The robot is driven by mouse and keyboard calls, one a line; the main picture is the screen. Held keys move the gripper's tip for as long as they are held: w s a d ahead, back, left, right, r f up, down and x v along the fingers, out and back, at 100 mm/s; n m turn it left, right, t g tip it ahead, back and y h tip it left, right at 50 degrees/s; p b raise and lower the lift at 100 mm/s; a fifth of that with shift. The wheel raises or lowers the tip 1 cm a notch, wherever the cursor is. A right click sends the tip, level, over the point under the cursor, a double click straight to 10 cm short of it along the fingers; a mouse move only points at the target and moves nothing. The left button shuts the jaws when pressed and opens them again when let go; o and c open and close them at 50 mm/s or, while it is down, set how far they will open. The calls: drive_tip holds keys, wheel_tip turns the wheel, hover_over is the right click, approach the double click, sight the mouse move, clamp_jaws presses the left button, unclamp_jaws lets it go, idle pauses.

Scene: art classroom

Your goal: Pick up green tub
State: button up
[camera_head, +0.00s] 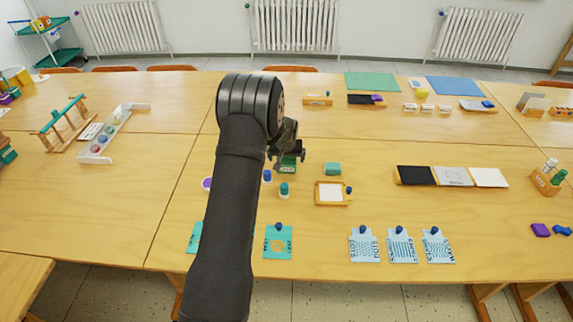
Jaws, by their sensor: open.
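My gripper (289,155) is over the middle of the long wooden table, to the right of my dark arm, with its fingers open. A green item (289,169) sits directly below and behind the fingers, partly hidden by them. It may be the green tub, but its shape is too small and covered to tell. I cannot tell whether the fingers touch it. A small teal pot (284,191) with a dark top stands nearer the front edge. A teal block-like item (333,169) lies to the right.
A blue pot (267,176) stands close to my arm. A wooden-framed white pad (331,194) is at right front. Cards (277,243) with dark knobs line the front edge. A wooden box (318,100) stands behind.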

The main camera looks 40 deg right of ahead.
drive_tip(key=shift+w+d+f, duration=0.15)
drive_tip(key=shift+f, duration=0.25)
drive_tip(key=c, duration=1.1)
drive_tip(key=shift+r, duration=0.1)
